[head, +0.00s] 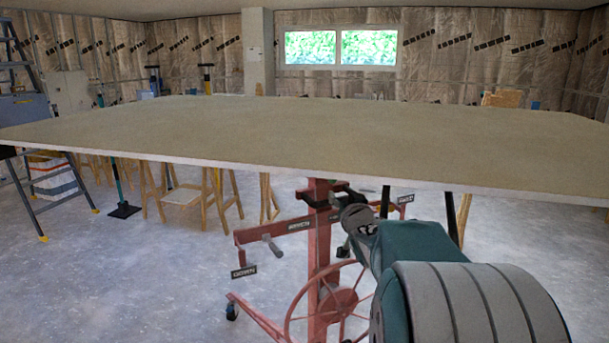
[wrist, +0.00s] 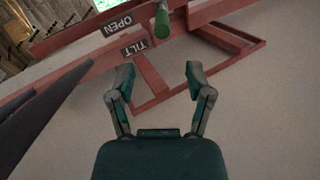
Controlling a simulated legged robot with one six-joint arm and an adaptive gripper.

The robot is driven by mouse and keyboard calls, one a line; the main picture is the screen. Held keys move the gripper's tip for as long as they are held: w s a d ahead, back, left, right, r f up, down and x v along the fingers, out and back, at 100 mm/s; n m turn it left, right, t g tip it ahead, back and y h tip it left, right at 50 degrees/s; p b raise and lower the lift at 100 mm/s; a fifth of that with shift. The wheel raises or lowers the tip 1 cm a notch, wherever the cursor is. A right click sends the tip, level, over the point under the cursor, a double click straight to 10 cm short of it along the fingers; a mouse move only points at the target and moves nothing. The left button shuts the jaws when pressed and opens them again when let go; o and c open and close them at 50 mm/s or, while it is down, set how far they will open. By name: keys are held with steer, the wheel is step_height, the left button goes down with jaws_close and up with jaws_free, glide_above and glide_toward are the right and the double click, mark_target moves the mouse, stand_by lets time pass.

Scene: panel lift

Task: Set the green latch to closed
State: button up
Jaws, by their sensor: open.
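The green latch (wrist: 162,20) shows as a short green rod at the top of the wrist view, beside a red frame bar (wrist: 72,37) with a black OPEN sign (wrist: 117,24). My gripper (wrist: 158,76) is open and empty. Its two fingers stand apart, below the latch in the picture, and do not touch it. In the head view the red panel lift (head: 319,235) stands under a wide flat panel (head: 300,132). My arm reaches toward the lift's mast there; it hides part of the lift, and I cannot make out the latch or the fingertips.
A black TILT sign (wrist: 135,50) hangs below the OPEN sign. In the head view a crank wheel (head: 335,300) and a DOWN sign (head: 243,271) are on the lift. Sawhorses (head: 190,195) and a stepladder (head: 45,190) stand left. The floor at front left is clear.

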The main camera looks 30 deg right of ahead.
mark_target(333, 183)
steer(key=x, duration=1)
steer(key=shift+w+d, duration=0.1)
steer(key=shift+w, duration=0.25)
steer(key=shift+c, duration=0.4)
jaws_close()
